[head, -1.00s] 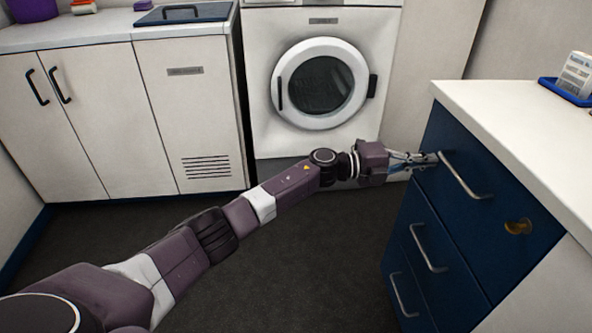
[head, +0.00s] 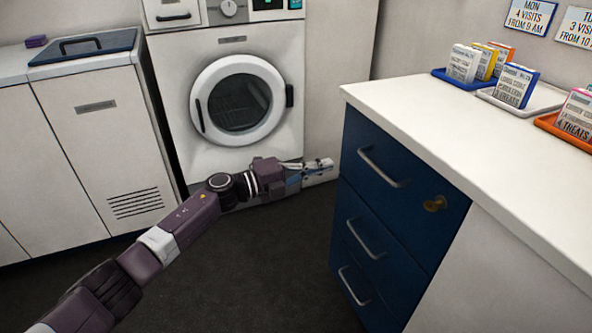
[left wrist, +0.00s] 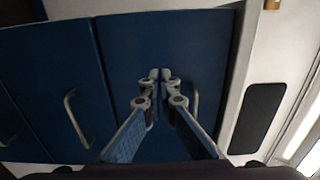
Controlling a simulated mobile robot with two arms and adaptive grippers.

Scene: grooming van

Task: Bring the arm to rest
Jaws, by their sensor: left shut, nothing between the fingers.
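My left arm (head: 188,220) reaches in from the lower left of the head view. Its left gripper (head: 328,163) is shut and empty, a little to the left of the blue drawer unit and in front of the washing machine's lower right. In the left wrist view the gripper's fingertips (left wrist: 160,76) are together, with the blue drawer fronts and their handles beyond them. The gripper is apart from the top drawer handle (head: 383,168) in the head view. My right gripper is not in view.
The blue drawer unit (head: 372,228) has all drawers closed, with a brass lock (head: 435,204). Its white counter (head: 440,130) carries card trays. A washing machine (head: 235,130) and a white cabinet (head: 105,150) stand behind. The dark floor (head: 255,275) is clear.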

